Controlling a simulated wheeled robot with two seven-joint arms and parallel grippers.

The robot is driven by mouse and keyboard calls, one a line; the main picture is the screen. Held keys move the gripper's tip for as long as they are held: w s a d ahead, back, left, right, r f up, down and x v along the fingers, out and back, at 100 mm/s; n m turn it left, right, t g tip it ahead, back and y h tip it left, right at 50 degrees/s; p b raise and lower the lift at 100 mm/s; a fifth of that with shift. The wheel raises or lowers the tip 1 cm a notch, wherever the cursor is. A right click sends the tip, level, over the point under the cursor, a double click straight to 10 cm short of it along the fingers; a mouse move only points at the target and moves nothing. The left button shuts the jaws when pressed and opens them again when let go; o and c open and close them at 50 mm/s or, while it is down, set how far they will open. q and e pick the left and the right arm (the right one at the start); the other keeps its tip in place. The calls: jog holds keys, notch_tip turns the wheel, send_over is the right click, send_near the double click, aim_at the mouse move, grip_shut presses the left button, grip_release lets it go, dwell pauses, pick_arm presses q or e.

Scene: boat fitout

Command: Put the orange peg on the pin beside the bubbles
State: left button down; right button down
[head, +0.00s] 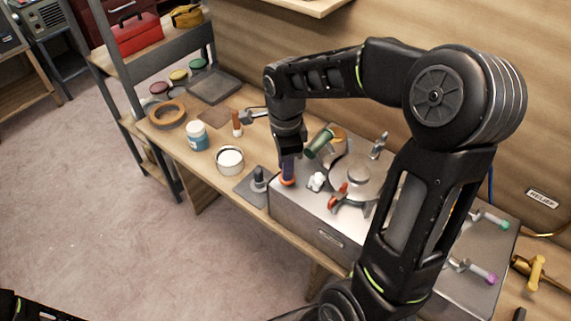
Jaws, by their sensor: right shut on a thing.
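My right gripper (288,160) points down over the near left corner of the metal box (304,215). It is shut on the orange peg (287,182), whose lower end shows just below the fingers. The fingers hide the rest of the peg and any pin under it. I cannot tell whether the peg touches the box top. A white lumpy cluster (316,182), which looks like the bubbles, sits on the box top just right of the peg. My left gripper is out of view.
A round metal lid (355,176), a red-orange clamp (336,197) and a green cylinder (320,142) crowd the box top. A dark post on a plate (258,180), a white-topped cup (230,160) and a blue jar (197,136) stand left on the bench.

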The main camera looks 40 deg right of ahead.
jog(key=shift+f, duration=0.15)
dwell(0.4)
jog(key=shift+f+b, duration=0.5)
jog(key=shift+b, duration=0.05)
jog(key=c, duration=1.1)
grip_release()
jog(key=shift+c, duration=0.2)
jog(key=shift+o, duration=0.2)
jog(key=o, duration=0.5)
jog(key=shift+r, duration=0.1)
